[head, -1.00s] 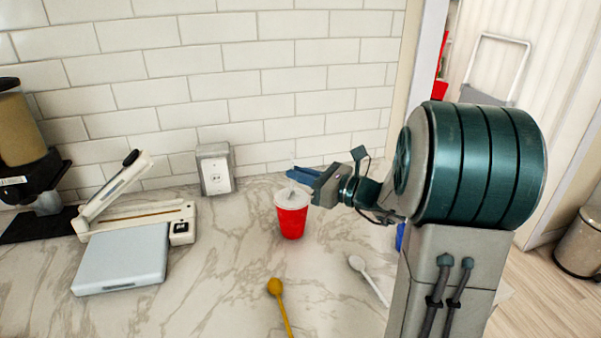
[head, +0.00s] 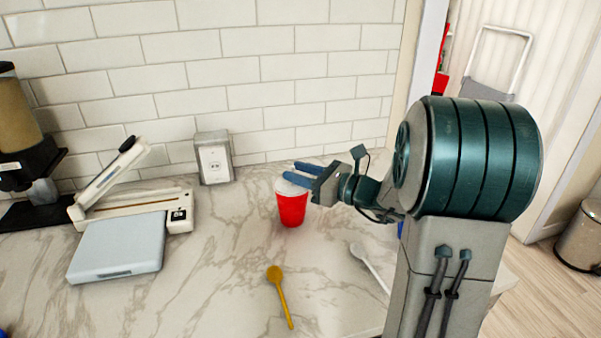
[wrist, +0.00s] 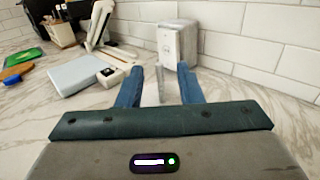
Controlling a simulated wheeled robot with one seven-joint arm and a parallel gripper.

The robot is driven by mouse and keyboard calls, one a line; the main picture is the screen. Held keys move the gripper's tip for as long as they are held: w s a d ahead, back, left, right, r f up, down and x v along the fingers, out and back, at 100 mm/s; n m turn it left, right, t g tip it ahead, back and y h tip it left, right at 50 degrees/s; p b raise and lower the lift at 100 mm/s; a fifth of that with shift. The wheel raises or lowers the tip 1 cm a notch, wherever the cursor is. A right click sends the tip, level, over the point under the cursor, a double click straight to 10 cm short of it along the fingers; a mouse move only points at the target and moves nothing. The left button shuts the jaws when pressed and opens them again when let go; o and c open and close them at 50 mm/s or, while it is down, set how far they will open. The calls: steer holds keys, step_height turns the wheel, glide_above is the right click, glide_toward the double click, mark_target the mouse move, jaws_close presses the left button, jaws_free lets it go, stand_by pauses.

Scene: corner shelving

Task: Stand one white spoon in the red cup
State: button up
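The red cup (head: 292,208) stands upright on the counter in the head view. My gripper (head: 291,172) is at its rim, coming from the right, with two blue fingers spread apart. In the wrist view the fingers (wrist: 159,72) are also apart. A thin pale upright piece (wrist: 160,88) shows between them with gaps on both sides; it looks like a spoon handle, but its lower end is hidden. The fingers cover part of the cup's mouth in the head view. One white spoon (head: 369,265) lies on the counter to the right, partly behind my arm.
A yellow spoon (head: 280,294) lies in front of the cup. A pale flat scale-like device (head: 117,248) and a white lever-armed device (head: 135,207) stand left.

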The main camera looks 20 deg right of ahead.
steer(key=b+v, duration=0.1)
steer(key=v, duration=1.3)
steer(key=shift+a, duration=0.1)
stand_by(0.6)
